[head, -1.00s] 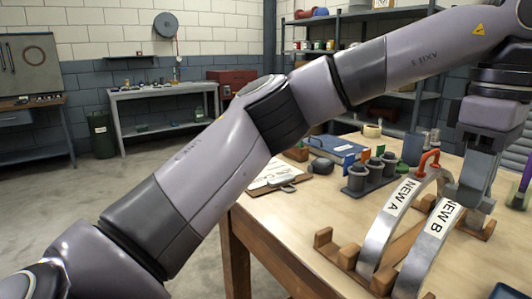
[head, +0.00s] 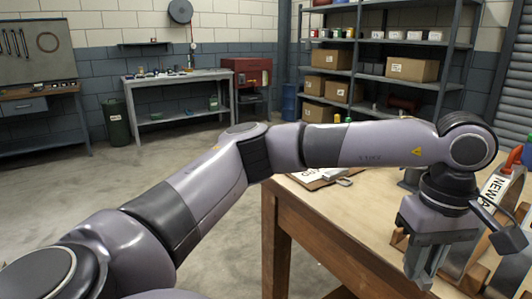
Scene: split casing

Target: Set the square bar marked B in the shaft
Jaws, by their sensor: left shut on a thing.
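My left gripper (head: 426,270) points down over the right part of the workbench, in front of and left of a pale metal arc labelled NEW A (head: 490,215). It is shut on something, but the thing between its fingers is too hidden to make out. I cannot pick out a square bar marked B or a shaft in the head view. My right gripper is out of view.
The wooden workbench (head: 318,215) has papers and a clipboard (head: 318,181) at its far left corner. A wooden cradle block (head: 400,239) stands by the gripper. A red handle (head: 527,150) shows at the right edge. Open floor lies left of the bench.

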